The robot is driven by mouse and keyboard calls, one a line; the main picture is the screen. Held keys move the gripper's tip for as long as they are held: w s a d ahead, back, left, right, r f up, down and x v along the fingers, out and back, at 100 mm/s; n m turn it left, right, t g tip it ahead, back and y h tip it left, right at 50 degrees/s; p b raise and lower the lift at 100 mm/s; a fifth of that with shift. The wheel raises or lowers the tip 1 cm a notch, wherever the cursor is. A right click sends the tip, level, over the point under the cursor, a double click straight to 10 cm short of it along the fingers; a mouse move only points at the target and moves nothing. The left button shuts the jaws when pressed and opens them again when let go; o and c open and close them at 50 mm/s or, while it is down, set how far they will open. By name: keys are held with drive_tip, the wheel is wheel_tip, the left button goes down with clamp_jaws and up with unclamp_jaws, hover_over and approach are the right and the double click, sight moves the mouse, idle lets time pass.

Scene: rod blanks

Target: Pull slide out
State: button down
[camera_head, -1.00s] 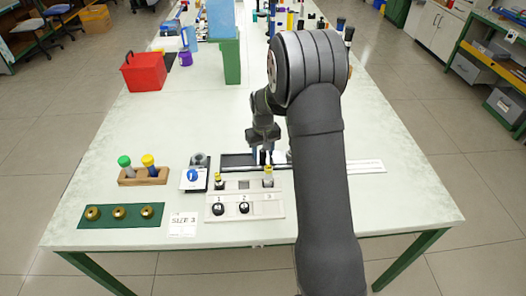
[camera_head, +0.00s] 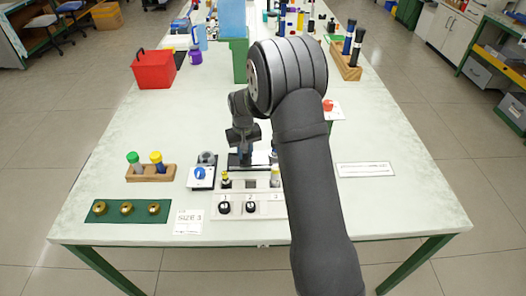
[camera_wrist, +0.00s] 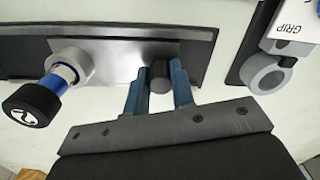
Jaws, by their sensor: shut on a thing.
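A dark slide base (camera_head: 232,161) lies behind the numbered panel; my arm hides its right part. In the wrist view the dark base (camera_wrist: 25,65) carries a flat metal plate (camera_wrist: 112,62). A short black post (camera_wrist: 160,72) stands at the plate near the base's right end in that view. My gripper (camera_wrist: 158,90) is shut on this post, one blue finger on each side. It also shows in the head view (camera_head: 245,160), low over the base. A plunger with a black cap (camera_wrist: 33,104) and blue band sits in a grey collar (camera_wrist: 70,66), left of the fingers in the wrist view.
A block marked GRIP (camera_wrist: 290,38) with a grey ring stands close to the base's end. The numbered panel (camera_head: 250,209) is in front. A wooden holder (camera_head: 150,173) and green tray (camera_head: 142,218) lie left, a white strip (camera_head: 365,169) right.

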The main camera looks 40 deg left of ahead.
drive_tip(key=shift+s+a, duration=0.9)
drive_tip(key=shift+a, duration=0.05)
drive_tip(key=c, duration=1.3)
unclamp_jaws()
drive_tip(key=shift+s+a, duration=0.1)
drive_tip(key=shift+o, duration=0.3)
drive_tip(key=shift+r, duration=0.1)
wheel_tip(320, 180, up, 17)
drive_tip(key=shift+r, duration=0.15)
